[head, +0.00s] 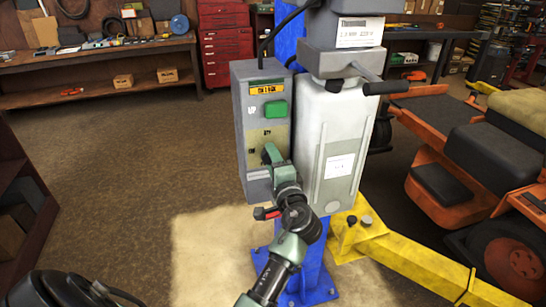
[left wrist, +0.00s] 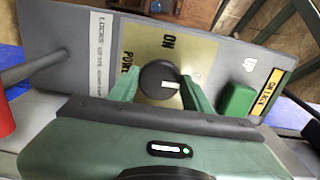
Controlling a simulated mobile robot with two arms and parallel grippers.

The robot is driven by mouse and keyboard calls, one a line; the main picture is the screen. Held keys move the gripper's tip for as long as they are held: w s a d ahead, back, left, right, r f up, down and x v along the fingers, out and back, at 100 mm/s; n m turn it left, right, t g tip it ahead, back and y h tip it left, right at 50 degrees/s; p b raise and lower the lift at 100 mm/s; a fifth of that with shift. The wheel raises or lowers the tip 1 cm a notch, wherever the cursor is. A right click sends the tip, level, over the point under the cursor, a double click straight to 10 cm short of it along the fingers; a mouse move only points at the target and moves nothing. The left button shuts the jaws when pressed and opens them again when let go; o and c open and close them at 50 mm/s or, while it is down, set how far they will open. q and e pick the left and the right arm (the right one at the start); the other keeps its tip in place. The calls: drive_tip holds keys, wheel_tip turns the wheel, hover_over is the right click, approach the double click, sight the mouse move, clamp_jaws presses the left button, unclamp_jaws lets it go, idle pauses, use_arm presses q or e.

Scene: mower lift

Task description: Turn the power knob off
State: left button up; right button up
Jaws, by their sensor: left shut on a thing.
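The grey control box (head: 250,125) is mounted on the left of the blue lift post. The round black power knob (left wrist: 158,79) sits on its face, over a yellowish label plate with "ON" printed beside it. A short white mark shows on the knob, toward the green button's side. My left gripper (head: 270,155) reaches the lower part of the box face and hides the knob in the head view. In the left wrist view its two green fingers (left wrist: 160,88) stand on either side of the knob, shut on it. My right gripper is not in view.
A green button (head: 275,109) sits above the knob on the box. A grey housing with a black-handled lever (head: 385,88) is at the right. A yellow lift arm (head: 410,262) and an orange mower (head: 440,200) fill the right side.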

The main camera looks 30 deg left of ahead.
use_arm(q)
drive_tip(key=shift+a+r, duration=0.2)
drive_tip(key=shift+r, duration=0.15)
drive_tip(key=o, duration=1.3)
drive_tip(key=shift+a, duration=0.1)
drive_tip(key=shift+o, duration=0.2)
drive_tip(key=v, duration=0.7)
drive_tip(key=shift+s+d+f, duration=0.15)
drive_tip(key=shift+d+f, duration=0.05)
drive_tip(key=shift+f, duration=0.1)
